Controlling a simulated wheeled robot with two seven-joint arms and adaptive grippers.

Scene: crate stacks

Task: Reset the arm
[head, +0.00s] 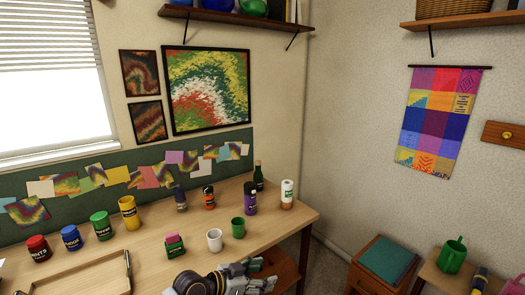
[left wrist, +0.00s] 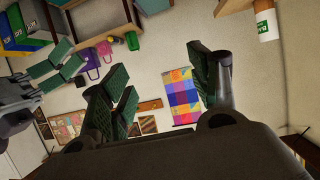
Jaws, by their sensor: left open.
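My left gripper (head: 260,275) is at the bottom of the head view, by the front edge of the wooden desk (head: 135,258). Its jaws are open with nothing between them. In the left wrist view its two green-padded fingers (left wrist: 165,85) stand wide apart, with the wall and its hanging beyond. A grey gripper with green pads (left wrist: 50,75) at the left of that view looks like my right one; whether it is open is unclear. The head view does not show it.
On the desk are a white cup (head: 215,240), a green cup (head: 238,228), a pink-and-green block (head: 174,246), a wooden tray (head: 90,277) and several paint jars. A low cabinet (head: 365,272) and a small table with a green watering can (head: 452,256) stand at right.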

